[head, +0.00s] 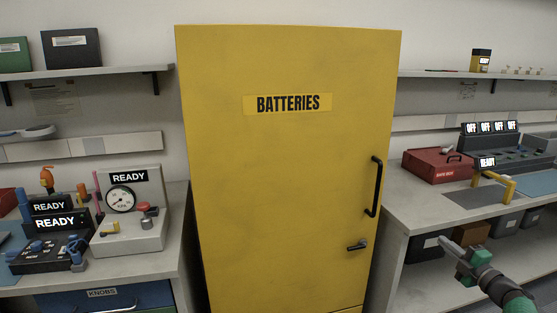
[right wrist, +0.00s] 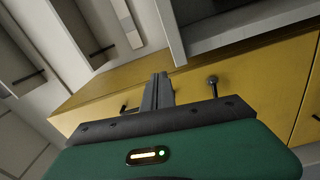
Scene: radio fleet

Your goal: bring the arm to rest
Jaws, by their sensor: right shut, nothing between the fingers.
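My right gripper (head: 446,243) is at the lower right in the head view, in front of the right bench. Its fingers are shut with nothing between them. In the right wrist view the closed fingers (right wrist: 158,88) point away from the green gripper body (right wrist: 170,155). Beyond them is the yellow batteries cabinet (right wrist: 240,85), apart from the fingers. In the head view this cabinet (head: 285,180) stands in the middle with its door closed. My left gripper is not in view.
The cabinet has a black bar handle (head: 374,187) and a small latch (head: 357,245). The right bench (head: 415,212) carries a red box (head: 437,165) and a charger unit reading OFF; bins stand below. The left bench (head: 177,235) holds a gauge tester (head: 135,210) and a radio.

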